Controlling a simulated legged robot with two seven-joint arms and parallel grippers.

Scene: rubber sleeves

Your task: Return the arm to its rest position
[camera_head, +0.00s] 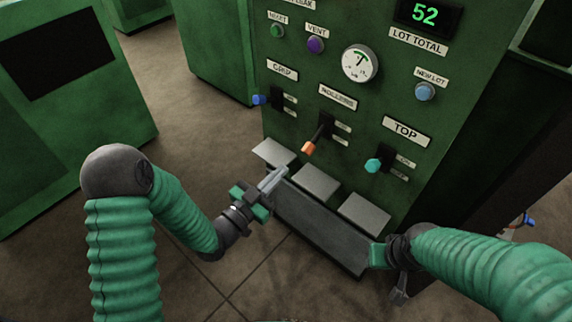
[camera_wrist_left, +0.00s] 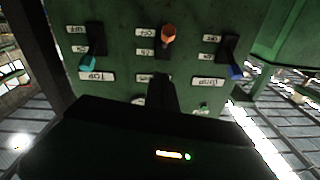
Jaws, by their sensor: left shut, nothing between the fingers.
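My left gripper (camera_head: 273,180) is in front of the green machine panel, low at its left side, with its fingers together and nothing between them. It is just above the panel's bottom ledge and apart from the levers. In the left wrist view, its dark fingers (camera_wrist_left: 163,95) point at the panel, whose labels appear upside down. My left arm, in a green ribbed sleeve, bends in from the left. My right gripper (camera_head: 400,288) hangs at the lower right, beside the ledge's right end. It is dark and small, so its opening is unclear.
Above are a gauge (camera_head: 360,63), buttons and a display (camera_head: 428,14) reading 52. Pale plates (camera_head: 317,181) line the ledge. Open floor (camera_head: 195,125) lies left.

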